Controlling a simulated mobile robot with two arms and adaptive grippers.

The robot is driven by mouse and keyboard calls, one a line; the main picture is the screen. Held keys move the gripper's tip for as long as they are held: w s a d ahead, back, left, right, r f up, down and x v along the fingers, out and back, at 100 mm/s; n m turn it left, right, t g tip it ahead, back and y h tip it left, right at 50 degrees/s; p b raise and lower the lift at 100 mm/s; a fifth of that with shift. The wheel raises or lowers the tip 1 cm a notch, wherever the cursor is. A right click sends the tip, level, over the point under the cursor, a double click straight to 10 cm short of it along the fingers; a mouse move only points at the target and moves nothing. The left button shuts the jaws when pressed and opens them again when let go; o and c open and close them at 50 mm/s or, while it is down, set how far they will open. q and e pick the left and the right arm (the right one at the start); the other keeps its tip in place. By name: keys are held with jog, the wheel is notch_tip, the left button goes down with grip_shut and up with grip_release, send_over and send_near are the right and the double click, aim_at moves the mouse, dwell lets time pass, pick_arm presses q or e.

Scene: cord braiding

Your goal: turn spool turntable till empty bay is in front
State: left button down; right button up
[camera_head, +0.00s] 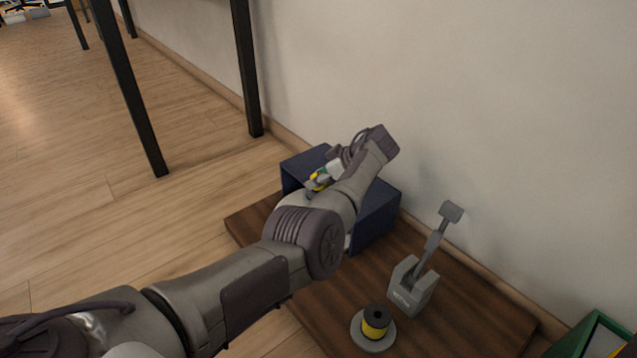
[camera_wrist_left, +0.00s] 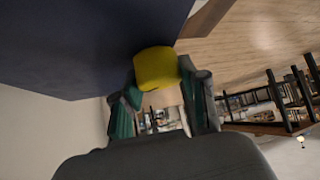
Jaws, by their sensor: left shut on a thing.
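My left gripper (camera_head: 316,184) reaches over the wooden board to a dark blue box (camera_head: 374,217) near the wall. In the left wrist view its two fingers (camera_wrist_left: 163,88) are shut on a yellow rounded piece (camera_wrist_left: 157,68), close to the blue surface (camera_wrist_left: 90,40). I cannot tell whether this piece is fixed to the box. My arm hides much of the box, and I can make out neither the turntable nor its bays. A yellow spool (camera_head: 375,323) with black ends stands upright on a round grey base (camera_head: 372,343) at the front. My right gripper is out of view.
A grey block with a tilted lever (camera_head: 415,283) stands on the wooden board (camera_head: 465,305), right of my arm. A green-framed thing (camera_head: 592,337) is at the lower right. Black table legs (camera_head: 247,70) rise behind. The wall (camera_head: 500,120) bounds the right side.

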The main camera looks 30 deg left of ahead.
pick_arm(q)
jog(key=shift+n, duration=0.3)
dwell(0.5)
jog(key=c, duration=0.6)
grip_release()
jog(key=v, duration=1.2)
jog(key=shift+w, duration=0.15)
